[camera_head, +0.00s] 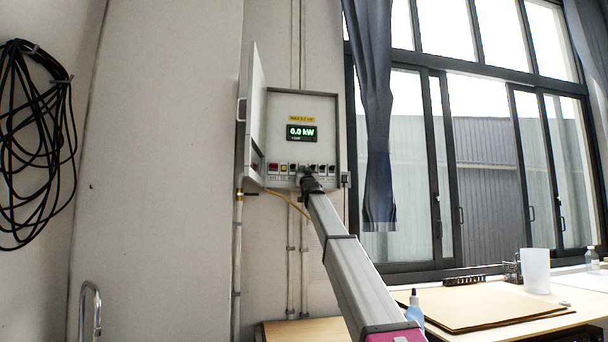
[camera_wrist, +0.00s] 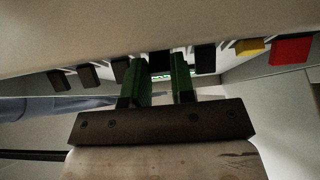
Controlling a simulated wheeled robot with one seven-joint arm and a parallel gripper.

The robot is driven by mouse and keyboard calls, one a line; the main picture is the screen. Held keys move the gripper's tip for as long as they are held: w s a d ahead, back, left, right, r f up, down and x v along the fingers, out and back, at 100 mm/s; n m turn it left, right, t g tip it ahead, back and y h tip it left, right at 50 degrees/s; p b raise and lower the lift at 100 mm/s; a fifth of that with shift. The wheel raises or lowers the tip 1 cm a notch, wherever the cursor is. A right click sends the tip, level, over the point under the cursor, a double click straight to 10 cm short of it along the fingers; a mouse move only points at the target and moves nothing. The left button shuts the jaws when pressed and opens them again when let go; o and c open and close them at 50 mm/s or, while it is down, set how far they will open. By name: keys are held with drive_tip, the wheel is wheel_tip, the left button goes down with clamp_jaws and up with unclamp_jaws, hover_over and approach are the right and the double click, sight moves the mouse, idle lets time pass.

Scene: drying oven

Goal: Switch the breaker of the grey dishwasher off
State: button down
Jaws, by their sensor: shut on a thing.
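An open grey breaker box (camera_head: 325,110) hangs on the wall in the head view, its door (camera_head: 256,115) swung out to the left. A row of breakers runs along its lower part: a red one (camera_head: 273,168), a yellow one (camera_head: 284,168) and several black ones. My gripper (camera_head: 306,178) is at the middle of this row. In the wrist view its green fingers (camera_wrist: 157,82) stand on either side of one black breaker toggle (camera_wrist: 159,62), shut on it. The small labels are unreadable, so I cannot tell which breaker is the grey dishwasher's.
Neighbouring black toggles (camera_wrist: 205,58) (camera_wrist: 120,70) sit close on both sides of my fingers. A display (camera_head: 301,132) in the box reads 0.0 kW. A yellow cable (camera_head: 290,203) hangs below the box. A table with a board (camera_head: 490,308) stands at the lower right.

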drive_tip(key=c, duration=1)
unclamp_jaws()
drive_tip(key=shift+o, duration=0.2)
drive_tip(key=shift+s+f, duration=0.1)
drive_tip(key=v, duration=1)
drive_tip(key=shift+s+d+f, duration=0.15)
drive_tip(key=shift+s+f, duration=0.05)
